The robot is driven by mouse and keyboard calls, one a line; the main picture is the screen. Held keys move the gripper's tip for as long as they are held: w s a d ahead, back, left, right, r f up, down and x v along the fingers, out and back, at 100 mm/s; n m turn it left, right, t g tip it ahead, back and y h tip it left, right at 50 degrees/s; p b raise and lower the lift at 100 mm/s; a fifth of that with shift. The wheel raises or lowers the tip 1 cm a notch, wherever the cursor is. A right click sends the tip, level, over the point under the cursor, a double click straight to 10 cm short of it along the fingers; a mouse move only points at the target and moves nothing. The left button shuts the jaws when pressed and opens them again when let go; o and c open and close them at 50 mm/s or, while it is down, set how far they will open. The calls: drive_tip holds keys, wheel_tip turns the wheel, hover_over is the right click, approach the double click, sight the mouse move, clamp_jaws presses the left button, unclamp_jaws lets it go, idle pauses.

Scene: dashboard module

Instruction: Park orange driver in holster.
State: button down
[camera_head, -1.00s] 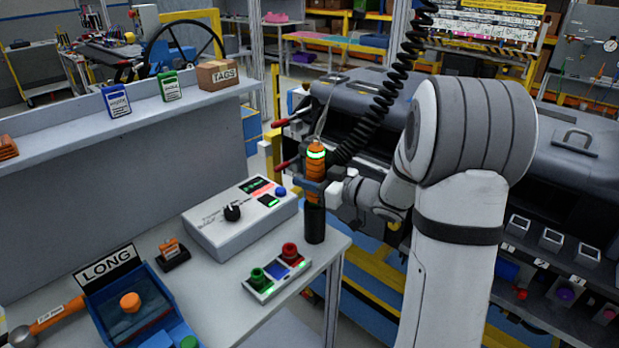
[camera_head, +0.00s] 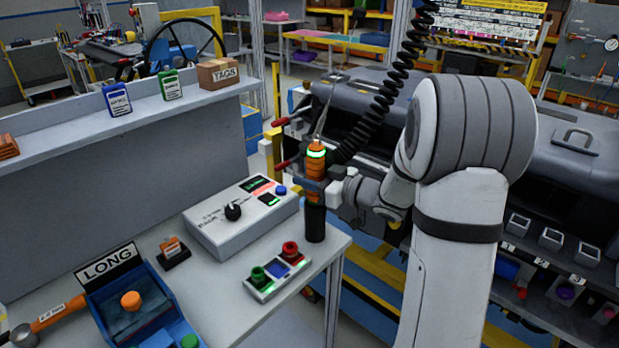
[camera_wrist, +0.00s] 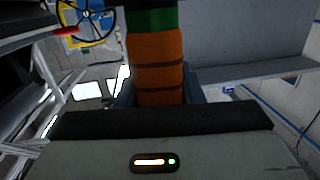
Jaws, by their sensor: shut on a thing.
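The orange driver (camera_head: 315,170) stands upright with a glowing green ring near its top and a coiled black cable running up beside it. My gripper (camera_head: 318,185) is shut on its orange body. Directly below is the black holster cup (camera_head: 314,223) at the table's right corner. The driver's lower end meets or enters the cup; I cannot tell how deep it sits. In the wrist view the orange driver body (camera_wrist: 157,65) stands between the jaws, with a green band above; its lower end is hidden.
A grey control box (camera_head: 240,213) with a knob and a button panel (camera_head: 277,272) stand close left of the holster. A blue bin marked LONG (camera_head: 170,300) is at the front left. The table (camera_head: 215,285) ends just right of the holster.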

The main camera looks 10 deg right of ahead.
drive_tip(key=shift+f, duration=0.15)
drive_tip(key=c, duration=0.9)
unclamp_jaws()
drive_tip(key=v, duration=0.7)
drive_tip(key=shift+s+d+b, duration=0.25)
drive_tip(key=shift+s+b, duration=0.1)
